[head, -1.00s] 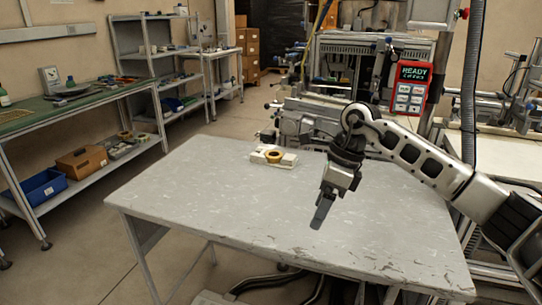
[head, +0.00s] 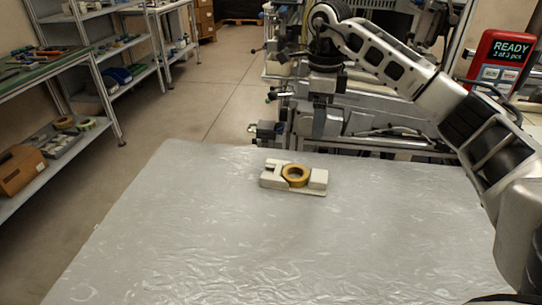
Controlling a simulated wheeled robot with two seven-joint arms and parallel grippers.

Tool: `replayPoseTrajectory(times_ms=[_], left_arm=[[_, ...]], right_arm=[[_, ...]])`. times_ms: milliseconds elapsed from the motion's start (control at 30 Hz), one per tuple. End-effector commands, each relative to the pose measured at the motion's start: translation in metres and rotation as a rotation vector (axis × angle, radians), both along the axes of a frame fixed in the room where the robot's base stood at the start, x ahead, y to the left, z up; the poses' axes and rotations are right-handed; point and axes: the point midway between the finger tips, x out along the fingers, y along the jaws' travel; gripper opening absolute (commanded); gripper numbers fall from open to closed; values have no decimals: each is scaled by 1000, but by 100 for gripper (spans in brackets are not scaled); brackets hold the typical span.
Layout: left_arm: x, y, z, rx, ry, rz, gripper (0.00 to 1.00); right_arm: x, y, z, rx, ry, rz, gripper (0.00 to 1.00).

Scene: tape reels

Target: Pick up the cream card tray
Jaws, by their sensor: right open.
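The cream card tray (head: 317,179) lies on the grey table (head: 220,235), toward its far edge, in the middle of the head view. A yellow-brown tape reel (head: 296,184) sits flat in the tray's middle recess. My right gripper (head: 323,88) hangs beyond and above the tray at the top of the view, apart from it and empty. Its fingers are hard to make out against the grey machine. My left gripper is not in view.
The machine (head: 365,125) stands just behind the table's far edge. A red display (head: 503,57) reading READY is at the upper right. Shelves (head: 90,75) stand across the floor at the left. The table around the tray is clear.

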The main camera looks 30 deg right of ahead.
Motion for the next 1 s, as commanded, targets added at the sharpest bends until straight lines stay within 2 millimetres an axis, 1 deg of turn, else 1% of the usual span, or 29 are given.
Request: replayPoseTrajectory(times_ms=[67, 167, 400, 500, 600, 767, 833, 933, 1000], left_arm=[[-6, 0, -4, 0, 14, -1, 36], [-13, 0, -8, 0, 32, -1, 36], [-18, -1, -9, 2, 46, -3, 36], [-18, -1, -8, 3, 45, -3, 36], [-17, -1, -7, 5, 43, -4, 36], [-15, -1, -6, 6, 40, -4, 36], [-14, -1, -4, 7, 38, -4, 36], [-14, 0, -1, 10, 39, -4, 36], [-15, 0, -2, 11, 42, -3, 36]], right_arm=[[0, 0, -5, 0, 1, -1, 73], [-1, 0, -20, -1, 5, -1, 73], [-2, 0, -72, 1, 6, 0, 73], [-1, 0, -89, 1, 3, 0, 73], [-1, 0, -101, 1, 1, -1, 73], [-1, 0, -110, 1, 1, 0, 73], [-2, 0, -117, 1, 3, 0, 73], [-3, -1, -132, 1, 5, 1, 73], [-3, -1, -143, 1, 4, 0, 73]])
